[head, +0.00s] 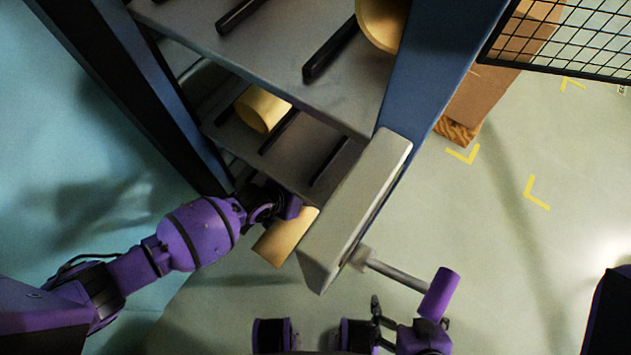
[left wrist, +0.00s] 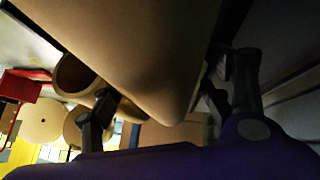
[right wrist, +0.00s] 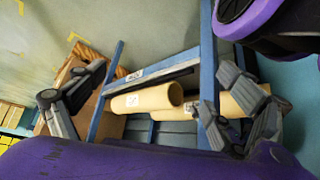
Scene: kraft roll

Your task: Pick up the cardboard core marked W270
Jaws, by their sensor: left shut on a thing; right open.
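In the head view, my left gripper (head: 288,212) is shut on a tan cardboard core (head: 286,238) at the lower front of the rack. The left wrist view shows the core (left wrist: 150,50) large between the two fingers (left wrist: 170,100). No W270 marking is readable on it. My right gripper (head: 408,325) is open and empty at the bottom of the head view, apart from the rack. The right wrist view shows its spread fingers (right wrist: 160,105), with a core bearing a small unreadable label (right wrist: 148,98) beyond them. Another core (right wrist: 230,103) lies partly behind a finger.
The rack has grey shelves (head: 290,60) with black dividers and blue posts (head: 425,75). Other cores lie on the upper shelf (head: 380,22) and lower shelf (head: 263,110). Floor at right is largely clear.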

